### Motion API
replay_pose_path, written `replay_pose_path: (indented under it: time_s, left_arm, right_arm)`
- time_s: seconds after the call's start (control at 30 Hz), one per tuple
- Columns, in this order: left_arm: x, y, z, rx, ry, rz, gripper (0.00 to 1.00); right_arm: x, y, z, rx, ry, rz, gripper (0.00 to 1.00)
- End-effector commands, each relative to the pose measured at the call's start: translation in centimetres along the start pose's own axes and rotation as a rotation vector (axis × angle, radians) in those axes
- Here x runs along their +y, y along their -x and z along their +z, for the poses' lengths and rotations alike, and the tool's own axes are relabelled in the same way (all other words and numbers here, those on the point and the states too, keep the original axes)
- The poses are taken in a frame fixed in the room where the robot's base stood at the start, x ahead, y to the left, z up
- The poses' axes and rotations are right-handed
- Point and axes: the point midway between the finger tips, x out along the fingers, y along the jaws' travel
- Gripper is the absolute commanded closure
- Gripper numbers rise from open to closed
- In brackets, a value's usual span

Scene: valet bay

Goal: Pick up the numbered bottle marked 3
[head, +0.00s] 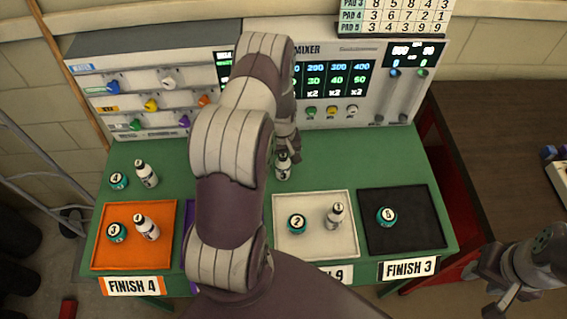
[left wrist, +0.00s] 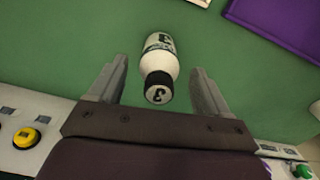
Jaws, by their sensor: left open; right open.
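The white bottle marked 3 (left wrist: 161,64), with a black cap, is between the open fingers of my left gripper (left wrist: 160,88) in the left wrist view. Green shows between the bottle and each finger. In the head view a white bottle with a dark cap (head: 283,168) stands on the green table, just below my left gripper (head: 290,150), which my arm partly hides. My right gripper (head: 502,294) is open and empty at the lower right, away from the table.
The mixer panel (head: 385,100) stands behind the bottle. Trays line the front: orange (head: 110,255), purple (head: 190,215), white (head: 342,245) and black (head: 415,235). Other bottles (head: 147,174) and teal numbered pots (head: 118,181) stand around. Green table is clear right of the bottle.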

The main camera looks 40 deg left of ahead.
Motion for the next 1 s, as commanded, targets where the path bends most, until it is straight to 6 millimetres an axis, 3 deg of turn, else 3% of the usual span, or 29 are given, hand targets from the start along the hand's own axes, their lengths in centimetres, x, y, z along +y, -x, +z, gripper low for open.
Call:
replay_pose_path:
  time_s: [0.07, 0.2, 0.43, 0.47, 0.63, 0.67, 1.0]
  left_arm:
    - [0.1, -1.1, 0.0, -0.004, 0.000, -0.002, 0.22]
    - [0.1, -3.3, -0.1, -0.001, -0.001, 0.000, 0.22]
    - [0.2, -3.8, -0.2, 0.001, -0.001, 0.000, 0.22]
    - [0.2, -3.8, -0.2, 0.001, -0.001, 0.000, 0.29]
    - [0.2, -3.7, -0.2, 0.001, -0.001, 0.000, 0.84]
    - [0.2, -3.7, -0.2, 0.001, -0.002, 0.000, 0.88]
    - [0.2, -3.2, -0.2, 0.003, -0.002, 0.001, 0.88]
  right_arm:
    - [0.0, 1.2, -0.2, 0.001, 0.000, 0.000, 0.57]
    - [0.0, 1.4, -0.2, 0.001, 0.000, 0.000, 0.57]
    - [0.0, 1.3, -0.2, 0.000, 0.000, 0.000, 0.57]
    - [0.0, 1.3, -0.2, 0.001, 0.000, 0.000, 0.57]
    - [0.0, 1.3, -0.2, 0.001, 0.000, 0.000, 0.57]
    - [0.0, 1.3, -0.2, 0.001, 0.000, 0.000, 0.57]
    - [0.0, 1.1, -0.1, 0.001, 0.000, 0.000, 0.57]
